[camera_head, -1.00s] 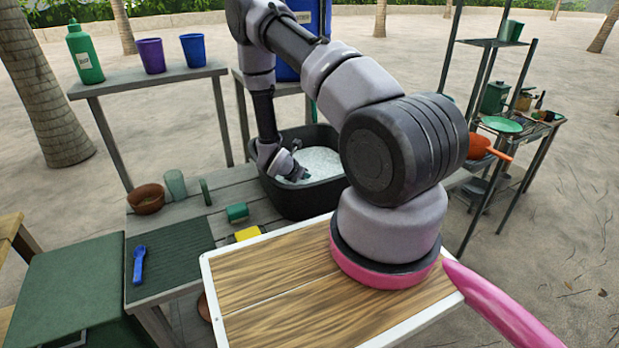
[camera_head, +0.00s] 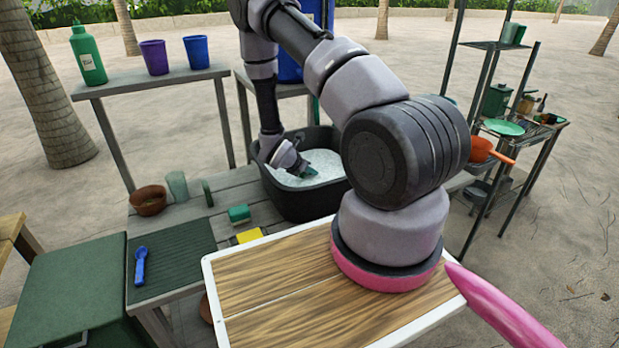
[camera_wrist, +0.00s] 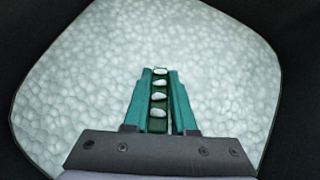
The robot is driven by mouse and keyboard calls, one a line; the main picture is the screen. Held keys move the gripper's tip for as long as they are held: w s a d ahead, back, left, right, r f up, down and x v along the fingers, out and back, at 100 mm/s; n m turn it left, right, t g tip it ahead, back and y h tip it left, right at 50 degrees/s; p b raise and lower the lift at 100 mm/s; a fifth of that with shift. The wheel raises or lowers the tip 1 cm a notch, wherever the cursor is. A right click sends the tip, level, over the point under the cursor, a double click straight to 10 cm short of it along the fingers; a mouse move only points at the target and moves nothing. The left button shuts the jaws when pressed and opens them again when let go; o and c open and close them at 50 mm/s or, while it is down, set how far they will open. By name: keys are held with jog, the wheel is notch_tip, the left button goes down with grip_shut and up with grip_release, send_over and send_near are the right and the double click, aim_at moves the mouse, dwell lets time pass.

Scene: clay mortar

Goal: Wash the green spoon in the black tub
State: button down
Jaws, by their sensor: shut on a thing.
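The black tub (camera_head: 292,205) stands on the grey slatted table, filled with pale, foamy water. My gripper (camera_head: 307,173) reaches down into the tub, at the foam's surface. In the wrist view, its two teal fingers (camera_wrist: 160,103) are shut on a narrow dark green thing with white foam blobs along it. This seems to be the green spoon (camera_wrist: 157,124). Its bowl and ends cannot be made out, and little of it shows in the head view. Foam surrounds the fingers, with the tub's dark walls at the edges.
A blue spoon (camera_head: 140,265) lies on the dark ribbed mat (camera_head: 185,257). A green block (camera_head: 239,214), a yellow block (camera_head: 249,235), a brown bowl (camera_head: 149,200) and a greenish cup (camera_head: 177,185) are left of the tub. Cups and a green bottle (camera_head: 88,56) stand behind.

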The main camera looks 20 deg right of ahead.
notch_tip(320, 180, up, 16)
dwell(1.1)
dwell(1.0)
jog(key=shift+s+a+r+t+h, duration=0.2)
jog(key=shift+r+t+h, duration=0.3)
jog(key=shift+r+h, duration=0.4)
jog(key=shift+s+a+r+t+h, duration=0.15)
jog(key=shift+r+t+h, duration=0.35)
jog(key=shift+r+h, duration=0.4)
jog(key=shift+w+f, duration=0.1)
